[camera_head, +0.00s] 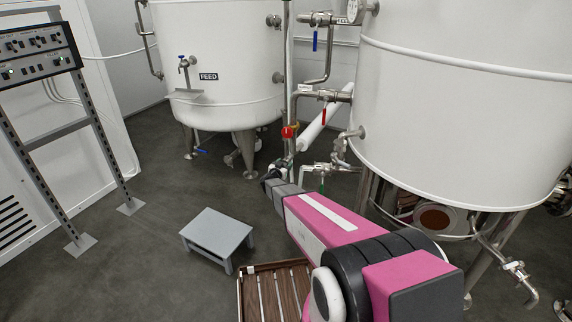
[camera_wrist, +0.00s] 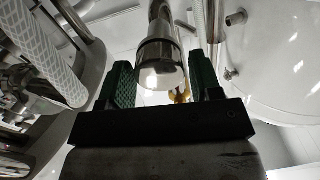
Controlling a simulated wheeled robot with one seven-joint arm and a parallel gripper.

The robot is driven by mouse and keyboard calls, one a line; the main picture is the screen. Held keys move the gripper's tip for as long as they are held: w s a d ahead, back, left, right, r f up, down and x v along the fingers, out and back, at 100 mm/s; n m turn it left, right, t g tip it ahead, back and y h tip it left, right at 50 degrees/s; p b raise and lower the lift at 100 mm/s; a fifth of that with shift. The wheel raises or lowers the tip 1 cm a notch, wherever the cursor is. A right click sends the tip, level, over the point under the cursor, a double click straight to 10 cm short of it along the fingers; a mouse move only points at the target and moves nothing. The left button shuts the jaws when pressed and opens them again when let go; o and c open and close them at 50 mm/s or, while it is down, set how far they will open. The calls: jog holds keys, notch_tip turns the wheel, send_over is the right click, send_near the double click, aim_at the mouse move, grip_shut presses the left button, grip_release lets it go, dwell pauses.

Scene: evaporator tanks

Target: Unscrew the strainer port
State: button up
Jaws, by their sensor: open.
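A metal cylinder with a round end, apparently the strainer port (camera_wrist: 161,62), sits at the top centre of the wrist view. My gripper (camera_wrist: 163,82) is open, with one green finger pad on either side of this cylinder. The cylinder's end lies between the fingers; I cannot tell whether either pad touches it. In the head view my gripper (camera_head: 274,176) is at the pipework between the two tanks. It is small and dark there, and the port cannot be made out clearly.
The feed tank (camera_head: 220,75) stands at the back and another large white tank (camera_head: 460,110) at the right. A vertical pipe (camera_head: 289,80) and valves rise close to my gripper. A grey step stool (camera_head: 217,234) and a wooden slatted platform (camera_head: 272,292) are on the floor.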

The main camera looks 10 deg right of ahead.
jog(key=m, duration=1.2)
jog(key=shift+m, duration=0.3)
jog(key=m, duration=1.3)
jog(key=c, duration=1)
jog(key=n, duration=0.4)
jog(key=shift+n, duration=0.4)
jog(key=shift+c, duration=0.2)
